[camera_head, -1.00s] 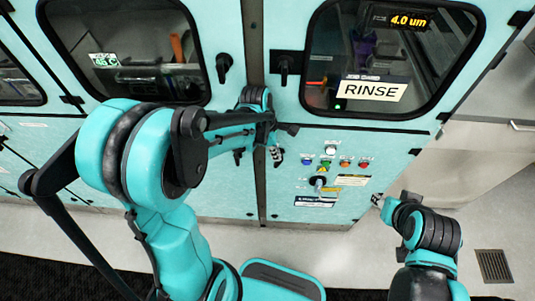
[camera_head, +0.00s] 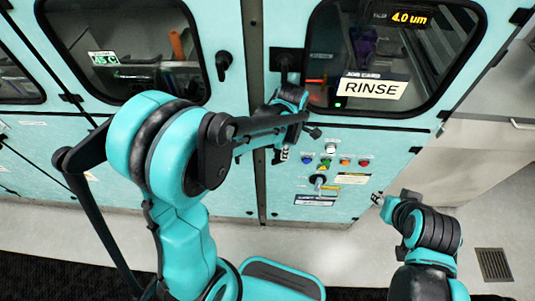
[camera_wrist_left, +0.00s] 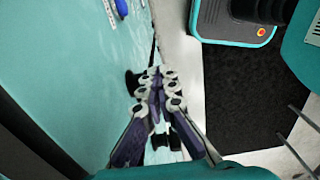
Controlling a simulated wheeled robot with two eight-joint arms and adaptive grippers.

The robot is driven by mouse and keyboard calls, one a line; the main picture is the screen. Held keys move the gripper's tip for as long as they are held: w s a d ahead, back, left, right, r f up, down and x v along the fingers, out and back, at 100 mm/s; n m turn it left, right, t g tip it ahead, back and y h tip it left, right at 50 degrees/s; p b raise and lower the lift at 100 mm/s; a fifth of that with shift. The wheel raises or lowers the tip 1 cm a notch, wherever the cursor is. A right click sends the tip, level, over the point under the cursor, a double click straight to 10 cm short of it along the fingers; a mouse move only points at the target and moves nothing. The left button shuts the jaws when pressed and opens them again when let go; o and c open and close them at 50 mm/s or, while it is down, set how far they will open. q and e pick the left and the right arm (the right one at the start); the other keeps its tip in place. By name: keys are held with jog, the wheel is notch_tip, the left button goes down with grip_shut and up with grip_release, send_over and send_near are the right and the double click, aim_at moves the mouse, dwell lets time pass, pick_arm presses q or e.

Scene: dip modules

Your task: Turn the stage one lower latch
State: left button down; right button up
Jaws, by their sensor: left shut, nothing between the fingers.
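My left gripper (camera_head: 283,155) is shut and empty in front of the cabinet, near the seam between the left and right doors. In the left wrist view its closed fingers (camera_wrist_left: 157,82) point along the teal door face. A dark latch-like part (camera_wrist_left: 131,82) on that face shows just left of the fingertips; I cannot tell whether they touch. In the head view my left forearm hides much of the area below the left window, and no lower latch shows clearly. Two black upper handles show, one on the left door (camera_head: 223,65) and one on the right door (camera_head: 287,64). My right gripper (camera_head: 377,200) is small at the right.
A control panel with coloured buttons (camera_head: 345,162) and a rotary switch (camera_head: 318,181) lies just right of my left gripper. The right window carries a RINSE card (camera_head: 371,88). Bare floor (camera_head: 390,270) lies in front of the cabinet.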

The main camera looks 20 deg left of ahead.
pick_arm(q)
jog(key=shift+w+d+f+b, duration=0.15)
jog(key=shift+d+f+b, duration=0.25)
jog(key=shift+d, duration=0.15)
jog(key=shift+w+d+f+b, duration=0.15)
jog(key=shift+d+f+b, duration=0.2)
jog(key=shift+d, duration=0.2)
dwell(0.9)
dwell(0.5)
